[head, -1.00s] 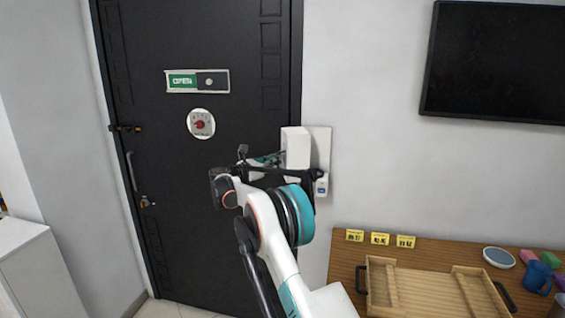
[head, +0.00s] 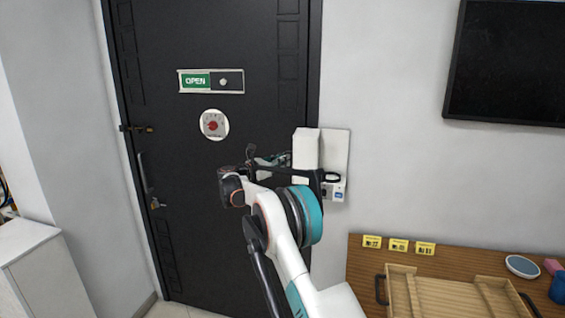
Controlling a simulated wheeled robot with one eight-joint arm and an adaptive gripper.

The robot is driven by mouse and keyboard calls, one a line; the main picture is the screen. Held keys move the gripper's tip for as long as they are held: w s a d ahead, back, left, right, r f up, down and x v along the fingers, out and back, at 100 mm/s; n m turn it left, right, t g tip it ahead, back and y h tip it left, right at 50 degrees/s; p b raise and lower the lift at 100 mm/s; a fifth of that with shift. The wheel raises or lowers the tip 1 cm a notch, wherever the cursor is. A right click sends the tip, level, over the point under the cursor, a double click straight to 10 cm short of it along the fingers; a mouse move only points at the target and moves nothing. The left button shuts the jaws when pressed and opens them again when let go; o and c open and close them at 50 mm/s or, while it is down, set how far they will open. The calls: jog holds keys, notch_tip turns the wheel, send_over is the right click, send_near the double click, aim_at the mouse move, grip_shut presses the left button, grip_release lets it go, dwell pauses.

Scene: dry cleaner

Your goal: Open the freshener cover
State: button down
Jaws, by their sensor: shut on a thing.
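The freshener is a white unit on the wall just right of the dark door. Its white boxy cover (head: 306,150) stands out from a flat white backing plate (head: 337,155). My gripper (head: 284,160) reaches in from the left at the cover's side. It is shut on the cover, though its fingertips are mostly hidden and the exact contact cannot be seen. My arm's wrist and a dark link pass in front of the cover's lower part. How far the cover stands open is hard to tell.
The dark door (head: 215,200) has an open sign (head: 211,81), a round dial (head: 213,125) and a latch (head: 137,128). A wooden table (head: 480,255) with a wooden tray (head: 440,287) and yellow tags (head: 398,246) is at lower right. A black screen (head: 510,62) hangs above.

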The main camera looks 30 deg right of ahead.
jog(key=c, duration=1.8)
grip_release()
jog(key=shift+o, duration=0.2)
jog(key=v, duration=1.2)
